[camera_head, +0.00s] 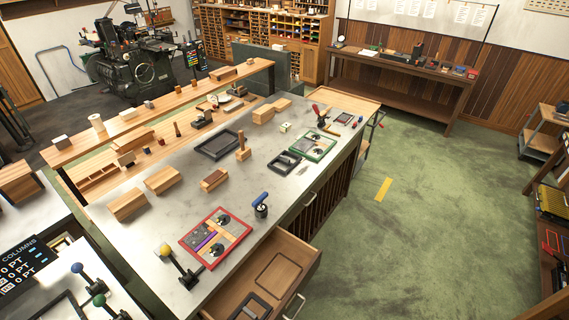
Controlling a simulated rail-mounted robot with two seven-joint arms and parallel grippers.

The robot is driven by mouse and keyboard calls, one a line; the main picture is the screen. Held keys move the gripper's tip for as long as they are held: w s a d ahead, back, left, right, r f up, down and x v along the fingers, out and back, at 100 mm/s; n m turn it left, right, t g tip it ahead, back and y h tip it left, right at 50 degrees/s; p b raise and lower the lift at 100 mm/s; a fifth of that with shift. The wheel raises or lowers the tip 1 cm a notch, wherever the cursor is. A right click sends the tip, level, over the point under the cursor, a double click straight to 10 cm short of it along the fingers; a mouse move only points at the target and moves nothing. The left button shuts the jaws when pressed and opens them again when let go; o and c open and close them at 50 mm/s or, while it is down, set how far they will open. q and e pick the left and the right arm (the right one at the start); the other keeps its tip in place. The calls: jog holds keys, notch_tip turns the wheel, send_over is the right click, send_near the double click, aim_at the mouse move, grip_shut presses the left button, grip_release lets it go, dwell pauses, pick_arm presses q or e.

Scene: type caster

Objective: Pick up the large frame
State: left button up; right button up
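Several rectangular frames lie on the grey worktop (150,222). A dark, apparently empty frame (206,154) lies flat near the middle. A red-edged frame (198,223) with blocks inside lies at the front. A green-edged frame (303,156) with pieces inside lies farther back at the right edge. A smaller dark frame (273,165) lies between them. Another dark frame (262,300) lies in the open drawer, partly cut off. Which one is the large frame I cannot tell for certain. Neither of my grippers is in view.
The wooden drawer (306,257) stands open at the front right. Wooden blocks (163,180) line the worktop's left side. A yellow-knobbed tool (165,250) and a blue-handled tool (260,207) stand near the red frame. Green floor (430,220) is open to the right.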

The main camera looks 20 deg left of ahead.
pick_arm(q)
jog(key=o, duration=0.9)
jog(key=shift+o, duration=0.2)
